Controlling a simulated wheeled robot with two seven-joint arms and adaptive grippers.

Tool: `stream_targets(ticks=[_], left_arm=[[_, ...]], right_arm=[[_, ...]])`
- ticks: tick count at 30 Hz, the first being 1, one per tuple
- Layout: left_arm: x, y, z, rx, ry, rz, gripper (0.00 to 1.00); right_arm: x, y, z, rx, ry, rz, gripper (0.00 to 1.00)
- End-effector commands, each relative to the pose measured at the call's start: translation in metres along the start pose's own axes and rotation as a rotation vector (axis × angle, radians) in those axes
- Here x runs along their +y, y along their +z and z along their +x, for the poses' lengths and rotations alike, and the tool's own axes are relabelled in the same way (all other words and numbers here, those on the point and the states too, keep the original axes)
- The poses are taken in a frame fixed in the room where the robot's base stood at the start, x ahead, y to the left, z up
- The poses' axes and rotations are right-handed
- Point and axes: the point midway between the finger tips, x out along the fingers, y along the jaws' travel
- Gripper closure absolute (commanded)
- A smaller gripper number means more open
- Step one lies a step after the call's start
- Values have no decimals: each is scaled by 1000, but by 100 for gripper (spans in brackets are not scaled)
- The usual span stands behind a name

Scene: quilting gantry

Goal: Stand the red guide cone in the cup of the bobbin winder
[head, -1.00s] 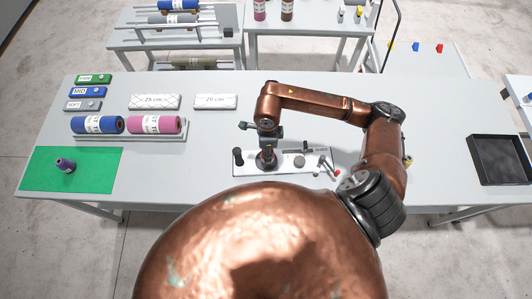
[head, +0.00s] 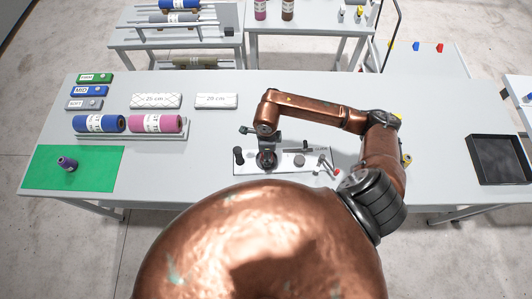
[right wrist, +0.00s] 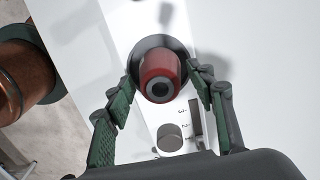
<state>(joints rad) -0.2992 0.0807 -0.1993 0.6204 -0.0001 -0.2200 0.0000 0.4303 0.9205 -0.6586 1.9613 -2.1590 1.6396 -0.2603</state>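The red guide cone (right wrist: 158,78) has its holed end towards the right wrist camera. Its far end is inside or against the round black cup (right wrist: 150,45); how deep it sits is hidden. The cup belongs to the bobbin winder (head: 298,168), a white plate with knobs and a red-tipped lever on the table. My right gripper (right wrist: 164,84) is above the cup, its green-padded fingers on either side of the cone with small gaps visible. In the head view the right gripper (head: 266,148) largely hides the cone. My left gripper is not in view.
A dark purple spool (head: 67,163) is on the green mat (head: 95,173). Blue and pink rolls (head: 155,123) lie in a holder. Labelled blocks and two white bars stand behind. A black tray (head: 498,160) is at the right. The table between winder and tray is partly clear.

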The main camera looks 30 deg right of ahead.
Motion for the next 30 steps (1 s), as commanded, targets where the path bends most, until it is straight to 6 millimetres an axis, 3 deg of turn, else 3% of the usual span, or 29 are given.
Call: stream_targets(ticks=[13,24,30], left_arm=[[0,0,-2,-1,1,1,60],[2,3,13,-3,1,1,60],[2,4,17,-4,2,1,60]], right_arm=[[-1,0,-10,-1,-3,-1,47],[-2,0,-83,-1,-6,-2,47],[-1,0,-113,0,-2,0,47]])
